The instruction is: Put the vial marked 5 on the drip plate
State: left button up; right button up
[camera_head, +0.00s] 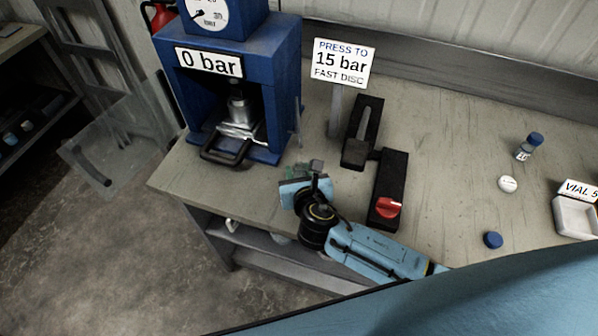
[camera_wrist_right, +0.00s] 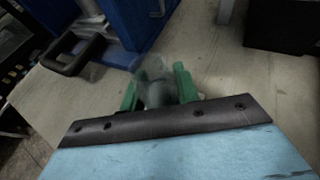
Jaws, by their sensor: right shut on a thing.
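My right gripper (camera_head: 305,172) is over the bench's front edge, in front of the blue press. In the right wrist view its green fingers (camera_wrist_right: 156,90) are shut on a small grey, partly see-through thing (camera_wrist_right: 153,70). I cannot read any mark on it or tell whether it is the vial marked 5. A clear vial with a blue cap (camera_head: 528,147) stands at the right of the bench, its label too small to read surely. A white tray (camera_head: 574,222) with a sign "VIAL 5" (camera_head: 580,190) is at the right edge. I cannot tell which thing is the drip plate.
The blue press (camera_head: 270,70), reading 0 bar, holds a metal cylinder (camera_head: 238,108) and has a black handle (camera_head: 222,155). A "15 bar" sign (camera_head: 343,62) and black devices (camera_head: 388,190) stand beside it. A loose blue cap (camera_head: 493,240) and white disc (camera_head: 508,184) lie on the bench.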

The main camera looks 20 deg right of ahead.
jog(key=o, duration=1)
jog(key=shift+c, duration=0.2)
jog(key=shift+s+r, duration=0.1)
jog(key=shift+r, duration=0.05)
jog(key=p+v, duration=0.1)
jog(key=v, duration=1)
jog(key=shift+s+r, duration=0.1)
jog(key=shift+s, duration=0.25)
